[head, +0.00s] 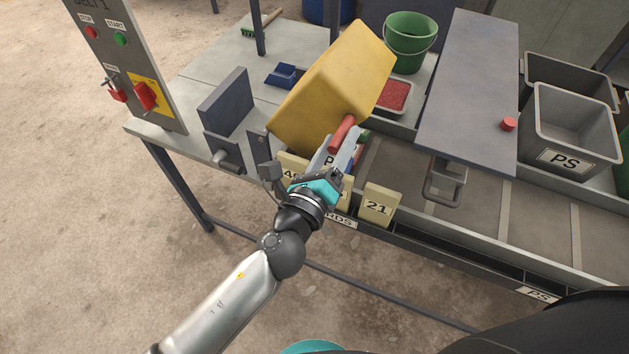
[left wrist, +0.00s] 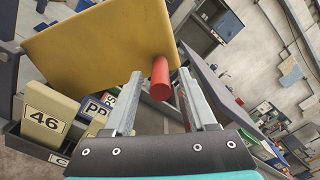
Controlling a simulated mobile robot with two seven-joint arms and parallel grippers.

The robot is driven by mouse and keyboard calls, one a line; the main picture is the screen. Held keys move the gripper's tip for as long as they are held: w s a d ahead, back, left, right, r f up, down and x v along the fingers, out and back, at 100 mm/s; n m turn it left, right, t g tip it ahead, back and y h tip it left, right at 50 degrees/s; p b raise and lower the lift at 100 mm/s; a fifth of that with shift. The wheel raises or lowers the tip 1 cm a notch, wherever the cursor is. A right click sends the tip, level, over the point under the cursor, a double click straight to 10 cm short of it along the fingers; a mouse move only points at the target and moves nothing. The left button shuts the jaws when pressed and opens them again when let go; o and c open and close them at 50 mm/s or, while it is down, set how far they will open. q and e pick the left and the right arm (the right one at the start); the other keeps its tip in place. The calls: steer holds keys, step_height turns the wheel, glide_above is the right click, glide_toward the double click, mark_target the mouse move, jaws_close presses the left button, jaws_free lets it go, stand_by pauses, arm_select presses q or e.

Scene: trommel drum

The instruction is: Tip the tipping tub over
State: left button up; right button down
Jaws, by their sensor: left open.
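The yellow tipping tub (head: 330,85) stands tilted at the bench's middle, and fills the upper left of the left wrist view (left wrist: 100,42). A red handle (head: 341,134) sticks out from its near side. My left gripper (head: 340,152) is open just in front of the tub, its fingers pointing at it. In the left wrist view the red handle (left wrist: 160,80) appears between the two open fingertips. I cannot tell how deep it sits between them. The tub's inside is hidden. My right gripper is not in view.
Numbered cards, one reading 21 (head: 378,205), stand along the bench's front edge. A grey bracket (head: 228,105) is left of the tub. A green bucket (head: 410,40) and red-filled tray (head: 394,96) lie behind. A large grey panel (head: 470,85) and grey bins (head: 572,125) are right.

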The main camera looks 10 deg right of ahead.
arm_select(q)
steer(key=b+v, duration=0.2)
steer(key=v, duration=1)
steer(key=shift+s+f, duration=0.1)
